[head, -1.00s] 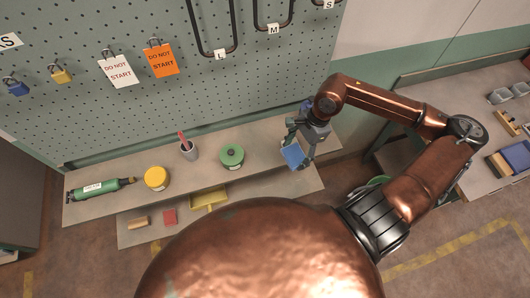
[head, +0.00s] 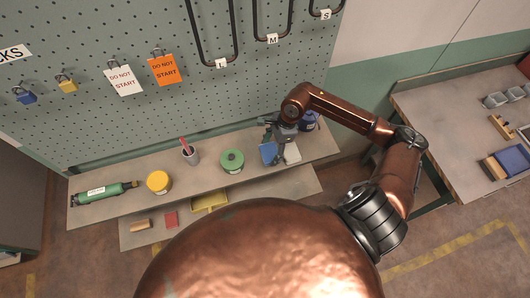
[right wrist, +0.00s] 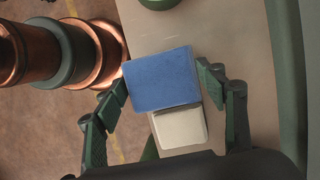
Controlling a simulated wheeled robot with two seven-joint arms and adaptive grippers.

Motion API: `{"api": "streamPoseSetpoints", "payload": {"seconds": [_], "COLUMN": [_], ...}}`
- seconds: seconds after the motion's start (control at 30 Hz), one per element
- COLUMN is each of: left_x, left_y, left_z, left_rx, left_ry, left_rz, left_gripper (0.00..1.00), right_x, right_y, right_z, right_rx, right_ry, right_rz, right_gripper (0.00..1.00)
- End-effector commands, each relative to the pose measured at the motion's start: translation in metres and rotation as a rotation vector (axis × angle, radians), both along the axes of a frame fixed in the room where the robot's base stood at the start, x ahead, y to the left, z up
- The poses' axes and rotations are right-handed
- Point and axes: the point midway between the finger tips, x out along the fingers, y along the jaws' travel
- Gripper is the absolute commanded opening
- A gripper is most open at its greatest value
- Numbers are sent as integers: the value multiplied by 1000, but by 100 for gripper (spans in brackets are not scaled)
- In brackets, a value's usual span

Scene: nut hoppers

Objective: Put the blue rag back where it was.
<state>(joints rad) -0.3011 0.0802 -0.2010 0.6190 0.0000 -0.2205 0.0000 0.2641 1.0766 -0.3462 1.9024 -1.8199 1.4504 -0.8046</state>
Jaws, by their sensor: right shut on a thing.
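The blue rag (head: 268,153) is a flat, folded-looking block over the right part of the upper shelf. My right gripper (head: 271,140) is shut on it, and in the right wrist view the rag (right wrist: 160,78) sits between the two fingers. A white block-like thing (head: 292,153) lies right beside the rag on the shelf; it also shows in the right wrist view (right wrist: 178,128), close against the rag's edge. I cannot tell whether the rag touches the shelf. My left gripper is not in view.
The upper shelf (head: 130,204) also holds a green tin (head: 231,160), a cup (head: 191,157), a yellow tin (head: 158,182) and a green cylinder (head: 98,193). A dark blue bottle (head: 309,122) stands behind the white thing. A pegboard (head: 110,110) rises behind. A yellow tray (head: 210,201) is on the lower shelf.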

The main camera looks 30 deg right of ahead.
Motion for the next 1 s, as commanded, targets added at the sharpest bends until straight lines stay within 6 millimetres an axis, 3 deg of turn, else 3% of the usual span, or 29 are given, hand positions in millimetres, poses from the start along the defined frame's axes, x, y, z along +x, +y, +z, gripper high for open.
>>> {"api": "streamPoseSetpoints", "payload": {"seconds": [0.2, 0.37, 0.6, 0.97, 1.0], "left_x": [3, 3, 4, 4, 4], "left_y": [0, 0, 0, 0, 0], "left_z": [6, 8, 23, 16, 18], "left_rx": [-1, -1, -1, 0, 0], "left_ry": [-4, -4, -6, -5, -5], "left_rz": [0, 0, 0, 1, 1], "left_gripper": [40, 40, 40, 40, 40], "right_x": [18, 24, 24, 24, 24], "right_y": [7, 10, 9, 8, 8], "right_z": [-21, -29, -58, -65, -64], "right_rx": [1, 2, 1, -1, -1], "right_ry": [-2, -1, -1, -2, -2], "right_rz": [-2, 0, -2, 0, -1], "right_gripper": [42, 42, 42, 42, 67]}}
